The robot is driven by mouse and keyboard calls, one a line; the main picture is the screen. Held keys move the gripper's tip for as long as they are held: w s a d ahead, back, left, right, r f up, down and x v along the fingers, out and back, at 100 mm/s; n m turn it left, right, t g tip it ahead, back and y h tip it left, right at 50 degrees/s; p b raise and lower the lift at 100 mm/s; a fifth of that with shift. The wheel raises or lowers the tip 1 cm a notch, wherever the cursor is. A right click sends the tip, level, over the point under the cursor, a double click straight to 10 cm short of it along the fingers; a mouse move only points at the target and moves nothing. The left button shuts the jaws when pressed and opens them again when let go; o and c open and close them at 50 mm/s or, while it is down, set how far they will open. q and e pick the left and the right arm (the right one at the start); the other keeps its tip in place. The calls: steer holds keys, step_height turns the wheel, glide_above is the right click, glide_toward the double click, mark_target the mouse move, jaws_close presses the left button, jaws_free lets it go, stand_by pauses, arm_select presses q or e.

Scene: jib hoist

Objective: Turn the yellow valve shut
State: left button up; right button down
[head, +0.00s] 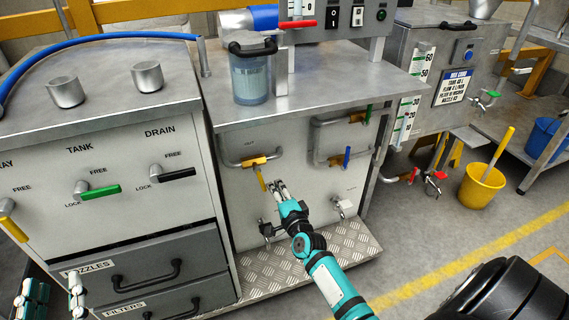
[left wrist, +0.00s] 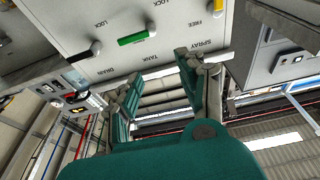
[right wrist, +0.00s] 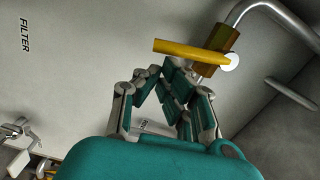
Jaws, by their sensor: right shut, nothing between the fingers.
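The yellow valve has a brass body (head: 254,161) on a bent grey pipe at the front of the middle cabinet. Its yellow lever (head: 260,179) hangs down, roughly across the pipe. In the right wrist view the lever (right wrist: 185,50) shows beyond my fingers. My right gripper (head: 279,187) is shut and empty, just right of and below the lever's tip; I cannot tell whether they touch. My left gripper (head: 53,284) is open and empty at the lower left, by the drawers. In the left wrist view its fingers (left wrist: 163,72) are spread below the tank panel.
A blue-handled valve (head: 346,156) sits on another pipe to the right. Small taps (head: 343,207) stick out lower on the cabinet, above a tread-plate step (head: 300,258). Another yellow handle (head: 11,228) is on the left panel. A yellow bucket (head: 482,186) stands on the floor.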

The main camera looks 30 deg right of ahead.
arm_select(q)
steer(key=shift+s+d+r+t+h, duration=0.1)
steer(key=shift+s+r+t+h, duration=0.15)
steer(key=shift+r, duration=0.3)
steer(key=shift+s+r+t+h, duration=0.1)
steer(key=shift+r+t+h, duration=0.05)
steer(key=shift+r+t, duration=0.3)
arm_select(e)
steer(key=shift+w+a+f+m, duration=0.15)
steer(key=shift+a+f+m, duration=0.15)
steer(key=shift+a+m, duration=0.35)
arm_select(q)
steer(key=shift+r, duration=0.1)
arm_select(e)
steer(key=shift+d, duration=0.1)
